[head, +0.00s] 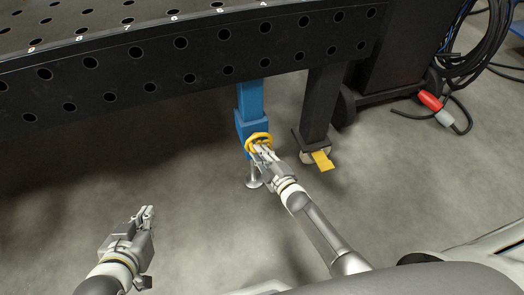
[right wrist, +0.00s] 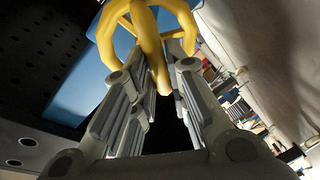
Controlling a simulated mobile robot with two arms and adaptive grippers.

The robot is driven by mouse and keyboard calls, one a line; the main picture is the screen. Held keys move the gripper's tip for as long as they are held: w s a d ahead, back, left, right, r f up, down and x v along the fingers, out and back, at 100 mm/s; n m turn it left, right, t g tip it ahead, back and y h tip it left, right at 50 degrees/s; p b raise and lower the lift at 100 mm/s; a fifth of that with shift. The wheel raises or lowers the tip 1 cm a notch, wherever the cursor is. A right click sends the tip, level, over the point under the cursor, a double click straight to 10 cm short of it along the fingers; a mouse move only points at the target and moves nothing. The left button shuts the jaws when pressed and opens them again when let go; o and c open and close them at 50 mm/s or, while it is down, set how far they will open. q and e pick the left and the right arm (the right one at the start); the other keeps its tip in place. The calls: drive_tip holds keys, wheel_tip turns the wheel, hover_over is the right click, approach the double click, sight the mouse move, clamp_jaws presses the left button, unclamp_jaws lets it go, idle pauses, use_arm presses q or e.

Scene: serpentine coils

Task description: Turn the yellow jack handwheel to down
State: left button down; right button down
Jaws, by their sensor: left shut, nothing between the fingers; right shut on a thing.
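The yellow jack handwheel (head: 258,136) sits on the front of the blue jack (head: 251,108) below the table edge. My left gripper (head: 147,212) is shut and empty, low over the floor at the left, away from the jack.
A black perforated table (head: 155,75) with numbers on top overhangs the jack. A black table leg (head: 320,105) with a yellow pedal (head: 322,160) stands just right of the jack. Black cables and a red plug (head: 430,100) lie at the right. The floor (head: 190,180) around my left gripper is clear.

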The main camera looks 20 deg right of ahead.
use_arm(q)
drive_tip(key=shift+s+a+f, duration=0.1)
drive_tip(key=shift+f, duration=0.05)
use_arm(e)
drive_tip(key=n, duration=0.2)
drive_tip(key=n+h, duration=0.1)
drive_tip(key=n, duration=0.1)
drive_tip(key=shift+a+f, duration=0.1)
drive_tip(key=shift+f, duration=0.15)
drive_tip(key=shift+g, duration=0.3)
drive_tip(key=c, duration=1.5)
unclamp_jaws()
drive_tip(key=shift+o, duration=0.2)
